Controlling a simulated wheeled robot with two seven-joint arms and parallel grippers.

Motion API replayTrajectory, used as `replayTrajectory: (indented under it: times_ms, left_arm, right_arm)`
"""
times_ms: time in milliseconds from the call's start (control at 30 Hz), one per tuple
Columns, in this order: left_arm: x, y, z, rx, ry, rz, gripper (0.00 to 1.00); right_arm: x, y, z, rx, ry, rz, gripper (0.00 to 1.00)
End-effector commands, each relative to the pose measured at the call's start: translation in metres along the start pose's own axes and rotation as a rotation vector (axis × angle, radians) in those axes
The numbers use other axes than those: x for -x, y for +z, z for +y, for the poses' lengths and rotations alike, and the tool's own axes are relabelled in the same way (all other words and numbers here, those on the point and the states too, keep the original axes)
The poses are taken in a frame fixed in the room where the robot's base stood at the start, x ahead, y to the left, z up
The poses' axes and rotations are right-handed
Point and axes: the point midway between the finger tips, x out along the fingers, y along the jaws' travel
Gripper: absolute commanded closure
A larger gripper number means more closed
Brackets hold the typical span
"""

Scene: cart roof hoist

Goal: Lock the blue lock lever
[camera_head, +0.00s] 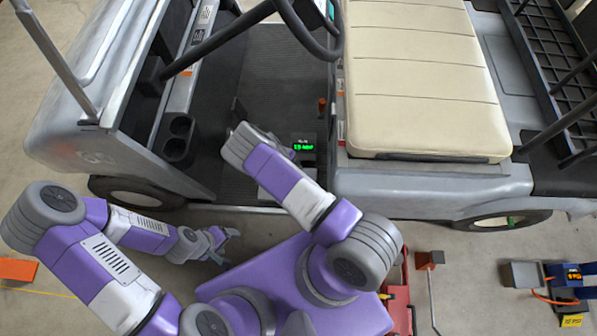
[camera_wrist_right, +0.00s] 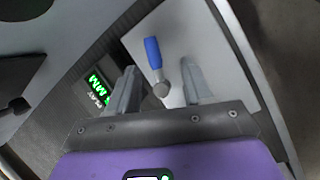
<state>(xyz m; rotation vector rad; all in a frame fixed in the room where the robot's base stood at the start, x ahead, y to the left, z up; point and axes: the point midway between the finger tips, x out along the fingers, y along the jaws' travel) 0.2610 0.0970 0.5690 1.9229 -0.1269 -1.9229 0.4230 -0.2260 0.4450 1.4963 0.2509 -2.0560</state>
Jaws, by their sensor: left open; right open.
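The blue lock lever (camera_wrist_right: 153,52) shows in the right wrist view, on a small round grey pivot over a pale grey plate (camera_wrist_right: 195,35). My right gripper (camera_wrist_right: 159,68) is open, with one finger on either side of the lever and its pivot. I see no clear grip on it, and the depth between them is hard to judge. In the head view my right arm hides the lever and the right gripper. My left gripper (camera_head: 224,246) is open and empty, low beside the cart, away from the lever.
A grey cart (camera_head: 430,190) with a cream seat (camera_head: 420,70) and steering wheel fills the back. A green-lit play display (camera_head: 303,147) sits on its floor, also in the right wrist view (camera_wrist_right: 98,88). A red-topped stand (camera_head: 430,258) and blue equipment (camera_head: 567,275) stand at right.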

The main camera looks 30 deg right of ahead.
Motion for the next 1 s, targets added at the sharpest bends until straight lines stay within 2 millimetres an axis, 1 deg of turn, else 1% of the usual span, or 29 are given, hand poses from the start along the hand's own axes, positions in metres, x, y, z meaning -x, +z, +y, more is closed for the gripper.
replayTrajectory:
  times_ms: [33, 67, 167, 267, 500, 600, 700, 1000]
  left_arm:
    - [0.001, 0.000, 0.001, 0.000, 0.000, 0.000, 0.31]
    - [0.002, 0.000, 0.001, 0.000, 0.000, 0.000, 0.31]
    - [0.000, 0.000, 0.000, 0.000, 0.000, 0.000, 0.31]
    - [-0.004, 0.000, -0.002, 0.000, 0.000, 0.000, 0.31]
    - [-0.018, -0.001, -0.007, 0.000, 0.000, 0.000, 0.31]
    - [-0.021, -0.001, -0.008, 0.000, 0.000, 0.000, 0.31]
    - [-0.023, -0.001, -0.009, 0.000, 0.000, 0.000, 0.31]
    - [-0.023, -0.001, -0.009, 0.000, 0.000, 0.000, 0.31]
  right_arm:
    - [0.005, -0.007, 0.003, 0.030, 0.022, -0.004, 0.49]
    - [0.006, -0.009, 0.004, 0.044, 0.031, -0.007, 0.49]
    - [0.006, -0.014, 0.007, 0.065, 0.044, -0.012, 0.49]
    - [-0.005, -0.015, 0.007, 0.069, 0.045, -0.014, 0.49]
    - [-0.045, -0.015, 0.009, 0.066, 0.044, -0.013, 0.49]
    - [-0.056, -0.015, 0.010, 0.066, 0.044, -0.012, 0.49]
    - [-0.063, -0.014, 0.010, 0.066, 0.044, -0.011, 0.49]
    - [-0.065, -0.014, 0.011, 0.065, 0.044, -0.010, 0.49]
